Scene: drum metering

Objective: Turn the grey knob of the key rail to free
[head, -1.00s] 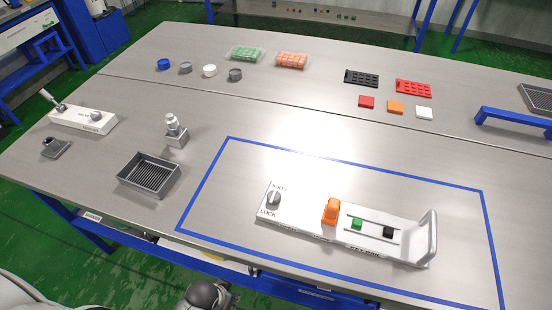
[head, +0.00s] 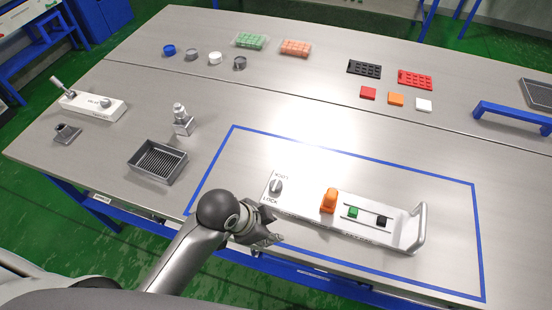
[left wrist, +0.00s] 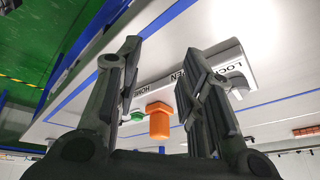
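The white key rail (head: 300,208) lies inside the blue outline on the table. Its grey knob (head: 276,187) is at the left end, between two printed labels, one reading LOCK. An orange block (head: 329,200), a green button (head: 353,212) and a black button (head: 382,221) sit along the rail, with a handle (head: 419,228) at the right end. My left gripper (head: 276,238) is in front of the rail's left end, apart from the knob. In the left wrist view its fingers (left wrist: 160,65) are spread and empty, with the grey knob (left wrist: 238,88) beyond the right finger. My right gripper is not in view.
A dark tray (head: 157,162) and a small metal device (head: 182,120) stand left of the blue outline. A white lever unit (head: 92,106) is at the far left. Cups, coloured blocks and a blue handle (head: 512,118) stand farther back.

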